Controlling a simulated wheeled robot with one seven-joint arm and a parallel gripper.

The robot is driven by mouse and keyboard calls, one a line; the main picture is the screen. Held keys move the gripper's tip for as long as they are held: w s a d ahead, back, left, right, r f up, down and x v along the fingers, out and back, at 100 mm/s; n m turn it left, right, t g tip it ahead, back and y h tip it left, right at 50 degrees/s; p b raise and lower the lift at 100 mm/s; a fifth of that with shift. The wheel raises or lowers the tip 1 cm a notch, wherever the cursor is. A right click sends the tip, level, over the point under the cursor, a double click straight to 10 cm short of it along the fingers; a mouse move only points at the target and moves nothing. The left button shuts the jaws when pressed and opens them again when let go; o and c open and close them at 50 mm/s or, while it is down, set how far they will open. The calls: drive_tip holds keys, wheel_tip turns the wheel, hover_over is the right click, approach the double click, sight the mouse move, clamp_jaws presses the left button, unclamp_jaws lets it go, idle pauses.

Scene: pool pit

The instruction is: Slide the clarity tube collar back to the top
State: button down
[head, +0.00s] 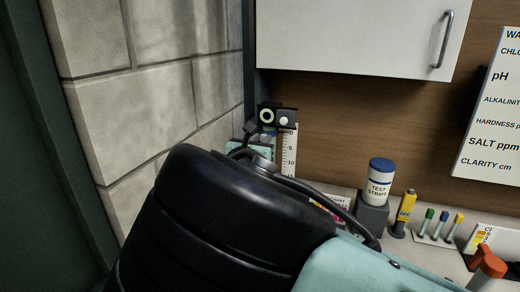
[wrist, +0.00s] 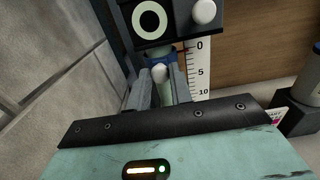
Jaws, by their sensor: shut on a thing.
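The clarity tube (wrist: 168,92) stands in the corner, with a white scale (wrist: 199,70) reading 0, 5 and 10 downward beside it. A black block with a white ring (wrist: 149,20) and a pale round knob sits at its top, and it also shows in the head view (head: 267,115). The blue collar (wrist: 161,57) is just under this block, close to the 0 mark; whether they touch I cannot tell. My gripper (wrist: 159,77) is shut on the collar, its grey fingers either side of a small pale knob. My arm hides the tube's lower part in the head view.
A stone block wall (wrist: 60,75) is close on the left. A white cabinet (head: 350,35) hangs above. A test strips jar (head: 380,180), a yellow tube (head: 405,210) and small capped vials (head: 440,225) stand on the counter at the right.

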drive_tip(key=shift+r, duration=0.45)
drive_tip(key=c, duration=1.3)
unclamp_jaws()
drive_tip(key=shift+f, duration=0.1)
drive_tip(key=shift+s, duration=0.1)
drive_tip(key=p+v, duration=0.3)
drive_tip(key=v, duration=0.8)
drive_tip(key=shift+s+a+p, duration=0.2)
drive_tip(key=shift+s+p, duration=0.1)
drive_tip(key=shift+s, duration=0.05)
drive_tip(key=shift+d+f, duration=0.1)
